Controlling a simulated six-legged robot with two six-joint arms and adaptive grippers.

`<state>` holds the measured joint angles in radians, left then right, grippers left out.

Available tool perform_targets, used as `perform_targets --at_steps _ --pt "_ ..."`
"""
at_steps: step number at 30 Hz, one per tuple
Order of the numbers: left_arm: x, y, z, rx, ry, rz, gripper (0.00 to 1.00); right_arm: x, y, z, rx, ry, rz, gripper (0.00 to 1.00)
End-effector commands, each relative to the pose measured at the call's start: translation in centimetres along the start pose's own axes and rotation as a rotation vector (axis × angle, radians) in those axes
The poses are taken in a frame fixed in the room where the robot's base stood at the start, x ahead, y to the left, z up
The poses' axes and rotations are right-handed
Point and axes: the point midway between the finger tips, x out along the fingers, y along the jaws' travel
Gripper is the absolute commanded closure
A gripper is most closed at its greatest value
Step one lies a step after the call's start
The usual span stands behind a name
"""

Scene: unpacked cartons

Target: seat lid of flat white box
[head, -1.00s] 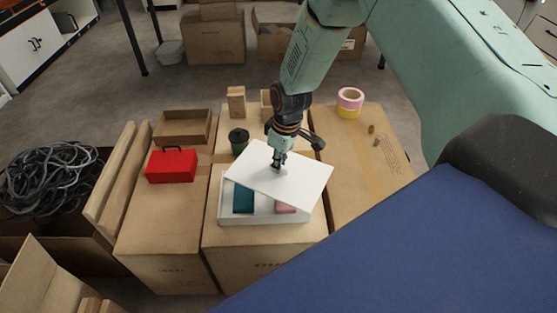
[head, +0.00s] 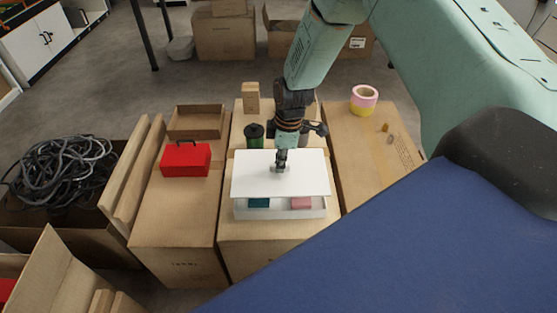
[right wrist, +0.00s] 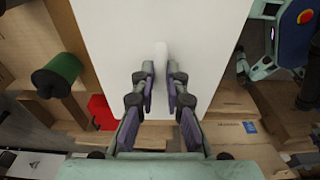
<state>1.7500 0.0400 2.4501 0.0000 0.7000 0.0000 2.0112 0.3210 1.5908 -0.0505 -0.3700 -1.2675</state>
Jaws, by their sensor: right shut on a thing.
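The white lid (head: 296,180) is held level above the flat white box (head: 285,214), covering most of its top. The front of the box is uncovered and shows a teal item (head: 259,203) and a pink item (head: 302,203) inside. My right gripper (head: 281,169) is shut on the knob in the middle of the lid. In the right wrist view the fingers (right wrist: 161,85) clasp the pale knob (right wrist: 161,55), and the lid (right wrist: 105,25) fills the centre. Whether the lid touches the box's back rim is hidden. My left gripper is not in the head view.
The box stands on a middle carton (head: 265,249). A red box (head: 186,160) and an open cardboard tray (head: 196,122) are on the left carton. A green spool (head: 254,137) stands behind the lid. Pink and yellow tape rolls (head: 364,99) stand on the right carton.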

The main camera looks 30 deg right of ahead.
Motion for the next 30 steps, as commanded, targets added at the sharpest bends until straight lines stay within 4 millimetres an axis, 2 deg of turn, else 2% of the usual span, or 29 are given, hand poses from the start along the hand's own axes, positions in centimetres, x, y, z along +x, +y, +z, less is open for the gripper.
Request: perform_targets --at_steps 15,22,30 --pt "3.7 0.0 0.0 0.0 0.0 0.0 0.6 4.4 0.0 0.1 -0.001 0.0 0.001 1.0" --pt "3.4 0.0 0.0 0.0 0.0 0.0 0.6 4.1 0.0 0.0 -0.001 0.0 0.001 1.0" --pt "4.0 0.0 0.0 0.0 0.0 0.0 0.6 4.8 0.0 0.1 -0.001 0.0 0.001 1.0"
